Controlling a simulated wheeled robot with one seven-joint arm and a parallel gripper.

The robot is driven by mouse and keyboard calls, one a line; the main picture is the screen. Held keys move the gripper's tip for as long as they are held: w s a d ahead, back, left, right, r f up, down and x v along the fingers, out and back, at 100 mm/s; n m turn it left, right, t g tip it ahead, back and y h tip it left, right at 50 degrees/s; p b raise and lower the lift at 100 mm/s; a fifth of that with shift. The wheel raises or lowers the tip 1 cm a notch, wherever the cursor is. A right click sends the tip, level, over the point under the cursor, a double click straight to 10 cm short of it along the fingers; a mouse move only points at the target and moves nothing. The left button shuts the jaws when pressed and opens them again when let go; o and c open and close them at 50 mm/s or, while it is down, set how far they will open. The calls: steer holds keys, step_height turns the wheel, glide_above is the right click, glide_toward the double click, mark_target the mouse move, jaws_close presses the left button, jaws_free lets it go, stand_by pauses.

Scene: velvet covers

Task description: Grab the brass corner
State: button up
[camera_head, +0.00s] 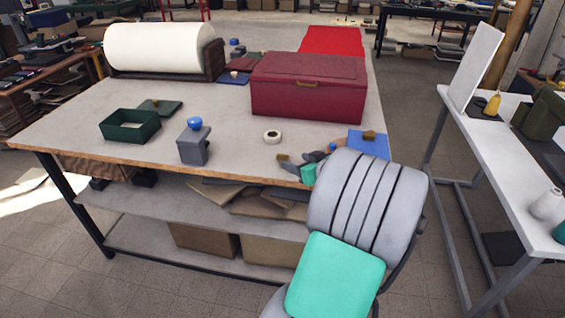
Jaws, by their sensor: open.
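A small brass-coloured piece, which looks like the brass corner (282,157), lies near the front edge of the worktable (230,130). Another small brass-brown piece (369,135) is on a blue square (368,147) to the right, just beyond my arm. I cannot tell for sure which one is the brass corner. My gripper (304,161) is at the table's front right, just right of the first piece, with its dark fingers pointing left towards it. It is open and appears empty. My grey and teal arm hides part of it.
A dark red chest (308,88) stands behind. A white roll (160,48) lies at the back left. Bare tabletop separates them.

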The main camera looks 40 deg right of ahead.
mark_target(284, 157)
steer(key=shift+w+d, duration=0.25)
steer(key=shift+d, duration=0.1)
steer(key=p+x, duration=0.1)
steer(key=x, duration=0.6)
steer(key=shift+a+f, duration=0.1)
steer(key=shift+f, duration=0.1)
steer(key=shift+s, duration=0.15)
jaws_close()
